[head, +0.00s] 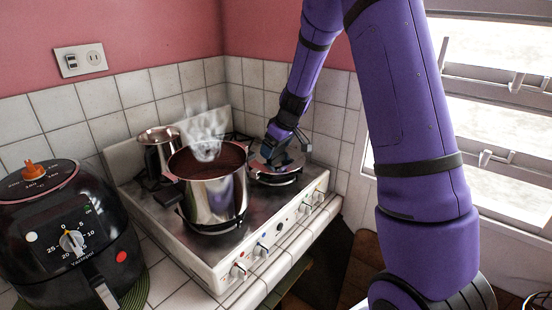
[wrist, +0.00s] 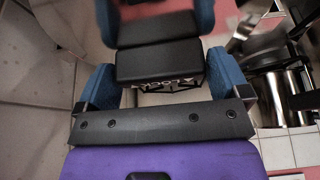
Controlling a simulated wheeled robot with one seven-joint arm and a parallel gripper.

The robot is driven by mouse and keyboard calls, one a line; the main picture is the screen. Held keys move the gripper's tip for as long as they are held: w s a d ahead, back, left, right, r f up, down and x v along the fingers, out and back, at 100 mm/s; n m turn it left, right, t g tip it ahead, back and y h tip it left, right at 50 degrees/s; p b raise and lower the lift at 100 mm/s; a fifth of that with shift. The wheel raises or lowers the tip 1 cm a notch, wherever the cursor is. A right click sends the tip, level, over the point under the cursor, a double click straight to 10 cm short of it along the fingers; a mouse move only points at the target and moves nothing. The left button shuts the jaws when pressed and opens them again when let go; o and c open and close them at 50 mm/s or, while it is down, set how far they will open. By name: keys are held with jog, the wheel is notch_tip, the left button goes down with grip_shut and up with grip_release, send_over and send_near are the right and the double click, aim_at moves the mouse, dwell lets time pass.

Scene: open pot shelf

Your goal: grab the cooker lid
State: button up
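The cooker lid (head: 262,168) looks like a low, round, shiny metal cover at the stove's back right burner, partly hidden by my gripper. My gripper (head: 287,150) points down right over it in the head view. In the wrist view, the two blue fingers of my gripper (wrist: 155,78) stand wide apart, at left and right. A black block shows between and beyond them, with more blue shapes above that look like a reflection in shiny metal. I cannot tell whether the fingers touch the lid, and its handle is not clearly visible.
A tall steaming steel pot (head: 213,190) stands on the white stove (head: 228,265), left of my gripper. A smaller steel pot (head: 158,148) is behind it. A black air fryer (head: 70,240) stands at the left. The tiled wall (head: 325,135) is close behind my gripper.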

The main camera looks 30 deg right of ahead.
jog(key=c, duration=0.8)
jog(key=shift+r, duration=0.1)
